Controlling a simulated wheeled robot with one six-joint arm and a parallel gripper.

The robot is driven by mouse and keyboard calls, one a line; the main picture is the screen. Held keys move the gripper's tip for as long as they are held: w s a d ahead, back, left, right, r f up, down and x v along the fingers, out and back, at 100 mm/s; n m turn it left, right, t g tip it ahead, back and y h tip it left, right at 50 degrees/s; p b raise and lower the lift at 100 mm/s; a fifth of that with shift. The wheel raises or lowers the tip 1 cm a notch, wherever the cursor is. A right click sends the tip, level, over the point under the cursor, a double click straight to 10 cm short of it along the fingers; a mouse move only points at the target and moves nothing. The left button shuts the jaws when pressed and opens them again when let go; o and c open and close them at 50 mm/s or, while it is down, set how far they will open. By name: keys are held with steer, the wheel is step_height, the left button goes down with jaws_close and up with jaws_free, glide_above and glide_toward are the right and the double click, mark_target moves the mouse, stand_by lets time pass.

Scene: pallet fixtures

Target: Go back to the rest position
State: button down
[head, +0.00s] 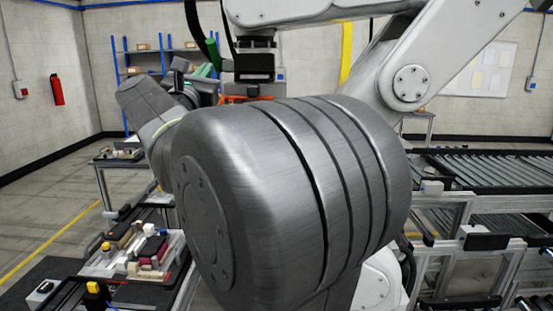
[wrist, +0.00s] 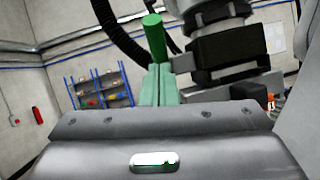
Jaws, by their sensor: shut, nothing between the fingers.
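My gripper (wrist: 159,72) shows in the wrist view as two pale green fingers held together, pointing up in the picture. A bright green round bar (wrist: 153,38) appears just above the fingertips; I cannot tell how far it is from them. It also shows in the head view (head: 204,70), left of the dark camera-like block. In the head view my large grey arm link fills the middle and hides most of the gripper. The arm is folded, with the gripper high above the tables.
A workbench (head: 125,161) and a fixture table with small parts (head: 137,247) stand at left. A blue shelf (head: 143,55) and a fire extinguisher (head: 57,90) are at the back. A roller conveyor (head: 480,172) runs at right. Floor is open at far left.

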steer(key=s+a+f+t+b, duration=0.1)
steer(key=s+f+b, duration=0.1)
steer(key=f, duration=0.4)
steer(key=s+a+f+m+t+h+b, duration=0.1)
steer(key=s+f+t+b, duration=0.1)
steer(key=f, duration=0.4)
steer(key=shift+s+f+h, duration=0.2)
steer(key=shift+s+h, duration=0.1)
steer(key=shift+s, duration=0.1)
stand_by(0.4)
